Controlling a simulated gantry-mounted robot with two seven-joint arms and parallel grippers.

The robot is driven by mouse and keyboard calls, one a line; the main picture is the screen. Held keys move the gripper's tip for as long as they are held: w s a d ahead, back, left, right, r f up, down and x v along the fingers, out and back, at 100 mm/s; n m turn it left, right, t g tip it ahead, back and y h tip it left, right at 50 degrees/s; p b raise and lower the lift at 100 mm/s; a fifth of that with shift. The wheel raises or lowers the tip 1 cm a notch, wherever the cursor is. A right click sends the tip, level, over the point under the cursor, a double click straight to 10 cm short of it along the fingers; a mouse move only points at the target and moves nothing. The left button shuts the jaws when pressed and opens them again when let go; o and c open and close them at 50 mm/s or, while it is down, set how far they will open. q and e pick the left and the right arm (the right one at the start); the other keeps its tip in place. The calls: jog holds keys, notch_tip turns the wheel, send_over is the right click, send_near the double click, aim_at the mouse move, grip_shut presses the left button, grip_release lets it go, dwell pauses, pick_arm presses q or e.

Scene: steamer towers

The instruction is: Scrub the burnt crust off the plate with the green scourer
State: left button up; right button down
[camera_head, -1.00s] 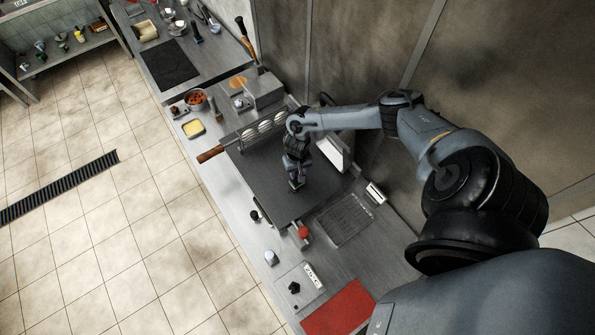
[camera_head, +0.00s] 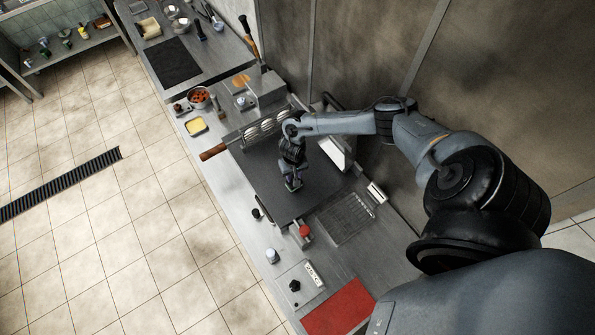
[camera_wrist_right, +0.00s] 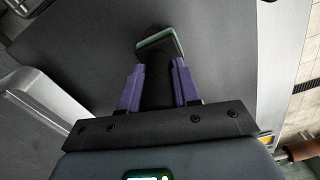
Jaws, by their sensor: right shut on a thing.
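The plate (camera_head: 272,205) is a flat dark grey cooking surface in the middle of the counter in the head view. It also fills much of the right wrist view (camera_wrist_right: 225,45). My right gripper (camera_head: 292,184) is over the plate's right part. In the right wrist view its purple fingers (camera_wrist_right: 158,68) are shut on the scourer (camera_wrist_right: 160,40), a dark block with a green edge. I cannot tell whether the scourer touches the plate. No burnt crust can be made out on the visible surface. My left gripper is not in view.
A wire grate (camera_head: 346,218), a red-topped item (camera_head: 304,231) and a red mat (camera_head: 338,307) lie toward the lower right. A yellow-filled tray (camera_head: 196,126) stands at the upper left.

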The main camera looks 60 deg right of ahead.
jog(key=shift+w+a+r+p, duration=0.15)
jog(key=shift+w+a, duration=0.15)
jog(key=shift+a, duration=0.2)
jog(key=shift+w+a+f+p, duration=0.15)
jog(key=shift+w+a, duration=0.15)
jog(key=shift+a, duration=0.15)
jog(key=shift+d, duration=0.1)
jog(key=shift+s+d, duration=0.65)
jog(key=shift+d, duration=0.35)
jog(key=shift+s+d, duration=0.6)
jog(key=shift+d, duration=0.4)
jog(key=shift+w+a, duration=0.1)
jog(key=shift+a, duration=0.05)
jog(key=shift+w+a, duration=0.4)
jog(key=shift+a, duration=0.25)
jog(key=shift+w+a, duration=0.35)
jog(key=shift+a, duration=0.3)
jog(key=shift+w+a, duration=0.4)
jog(key=shift+a, duration=0.25)
jog(key=shift+r, duration=0.25)
jog(key=shift+r, duration=0.6)
jog(key=shift+r, duration=0.1)
